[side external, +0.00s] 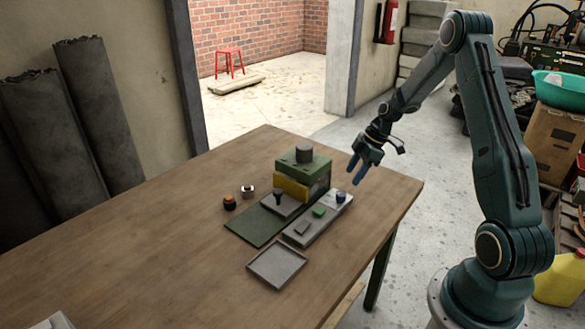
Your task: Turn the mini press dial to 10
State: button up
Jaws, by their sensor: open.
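The mini press (314,172) stands near the far right part of the table, with a green body, a yellow front plate and a dark cylinder on top. A grey panel (326,220) lies along its right side. A small blue knob (341,198) on the panel's far end looks like the dial; its markings are too small to read. The panel also has a green button (319,211). My gripper (356,172), with blue fingers, is open and empty. It appears above and slightly right of the knob, apart from it.
A shallow grey tray (253,269) lies in front of the press. Two small dark-and-light parts, one orange-topped (229,203) and one white-sided (249,193), stand left of it. The table's (140,260) left part is mostly clear; its right edge is close to the panel.

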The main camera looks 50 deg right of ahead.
aim_at(341, 193)
jog(key=shift+x, duration=3.95)
jog(key=c, duration=1)
